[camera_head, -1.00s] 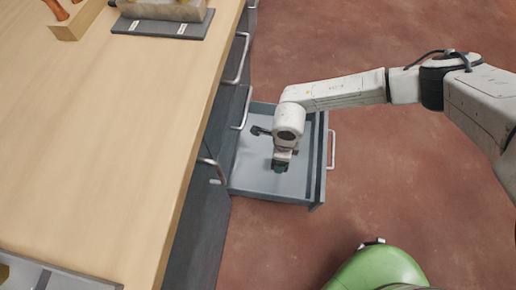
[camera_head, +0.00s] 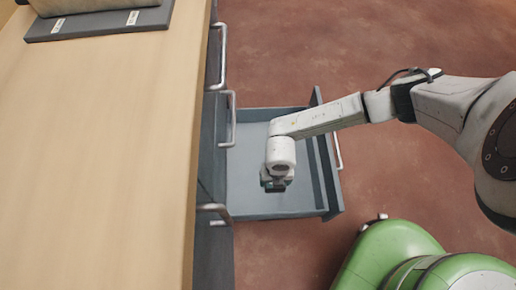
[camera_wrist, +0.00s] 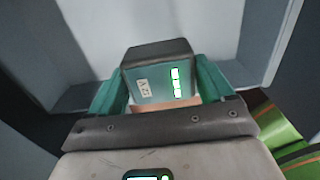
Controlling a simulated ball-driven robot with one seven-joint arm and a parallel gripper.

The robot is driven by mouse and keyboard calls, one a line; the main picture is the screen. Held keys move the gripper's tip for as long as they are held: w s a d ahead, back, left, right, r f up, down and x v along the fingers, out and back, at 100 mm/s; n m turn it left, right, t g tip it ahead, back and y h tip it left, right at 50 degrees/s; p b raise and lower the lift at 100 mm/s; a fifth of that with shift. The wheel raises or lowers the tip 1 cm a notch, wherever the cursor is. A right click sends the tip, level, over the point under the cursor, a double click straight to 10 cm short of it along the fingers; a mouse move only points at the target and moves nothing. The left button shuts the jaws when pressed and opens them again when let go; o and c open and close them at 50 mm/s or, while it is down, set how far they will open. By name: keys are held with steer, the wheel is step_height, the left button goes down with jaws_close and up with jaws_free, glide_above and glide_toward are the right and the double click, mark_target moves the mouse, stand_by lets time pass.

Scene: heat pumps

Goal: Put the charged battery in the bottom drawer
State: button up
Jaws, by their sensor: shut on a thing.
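The battery (camera_wrist: 160,78) is a dark-topped block with a teal face, a "12V" label and lit green bars, in the wrist view. My gripper (camera_wrist: 165,88) has its teal fingers on both sides of the battery and is shut on it. In the head view my gripper (camera_head: 276,186) points down over the open drawer (camera_head: 245,205), a grey tray pulled out from the cabinet. The battery is mostly hidden under my wrist there. I cannot tell whether it touches the drawer floor.
A wooden worktop (camera_head: 95,150) runs along the left above the cabinet. Closed drawers with metal handles (camera_head: 231,120) sit beside the open one. A dark grey plate (camera_head: 100,24) lies at the worktop's back. Red-brown floor is free to the right.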

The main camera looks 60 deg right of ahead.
steer(key=w+d+f+b, duration=0.8)
steer(key=w+b, duration=0.1)
steer(key=shift+w+f, duration=0.1)
steer(key=shift+f, duration=0.25)
steer(key=shift+w+d+f+b, duration=0.2)
steer(key=shift+f+b, duration=0.45)
steer(key=shift+f, duration=0.3)
steer(key=shift+w+d+f+b, duration=0.1)
steer(key=shift+d+f+b, duration=0.05)
steer(key=shift+f+b, duration=0.65)
steer(key=shift+f, duration=0.25)
steer(key=o, duration=1.2)
step_height(320, 180, up, 12)
steer(key=p, duration=0.7)
steer(key=shift+r, duration=0.1)
